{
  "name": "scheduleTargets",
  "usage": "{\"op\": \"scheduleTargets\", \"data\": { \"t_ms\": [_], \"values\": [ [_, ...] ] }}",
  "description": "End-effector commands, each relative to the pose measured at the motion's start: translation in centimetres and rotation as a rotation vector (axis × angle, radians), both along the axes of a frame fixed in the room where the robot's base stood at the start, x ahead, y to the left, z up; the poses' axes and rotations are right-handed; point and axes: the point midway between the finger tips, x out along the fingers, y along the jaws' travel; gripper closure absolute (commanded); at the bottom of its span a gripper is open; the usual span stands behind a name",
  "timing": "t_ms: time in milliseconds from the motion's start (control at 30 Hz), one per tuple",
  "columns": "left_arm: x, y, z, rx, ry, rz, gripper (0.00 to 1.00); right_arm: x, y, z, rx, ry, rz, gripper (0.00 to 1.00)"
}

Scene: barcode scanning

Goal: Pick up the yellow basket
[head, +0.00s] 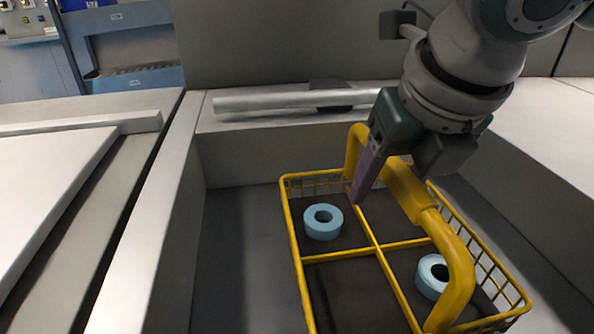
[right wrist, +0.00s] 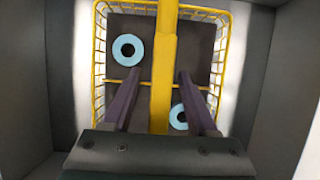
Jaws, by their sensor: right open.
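The yellow basket (head: 297,232) sits in a grey recessed bin, with a thick yellow handle (head: 458,254) arching over it. Wire dividers split it into compartments. A light blue ring (head: 323,221) lies in a far left compartment and another blue ring (head: 432,277) lies at the right, partly behind the handle. My right gripper (head: 366,180) is over the basket at the handle. In the right wrist view the handle (right wrist: 163,70) runs between the two purple fingers of my right gripper (right wrist: 158,82), which are apart with gaps on both sides. My left gripper is not in view.
The bin's walls (head: 240,158) rise around the basket, with free floor (head: 232,250) to its left. A metal bar (head: 290,99) lies along the bin's far edge. A flat pale panel (head: 40,185) is at the left, and a blue shelf rack (head: 130,45) stands behind.

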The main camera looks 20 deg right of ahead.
Motion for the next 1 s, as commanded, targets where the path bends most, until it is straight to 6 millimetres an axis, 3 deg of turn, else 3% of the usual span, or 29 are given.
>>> {"op": "scheduleTargets", "data": {
  "t_ms": [67,600,1000],
  "values": [
    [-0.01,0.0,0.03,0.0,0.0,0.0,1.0,-0.02,0.0,0.05,0.0,0.0,0.0,0.41],
    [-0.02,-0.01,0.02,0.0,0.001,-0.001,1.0,-0.02,-0.01,0.07,0.0,0.0,-0.001,1.0],
    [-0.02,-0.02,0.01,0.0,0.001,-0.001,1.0,-0.01,-0.01,0.08,0.0,0.0,-0.001,1.0]
  ]
}}
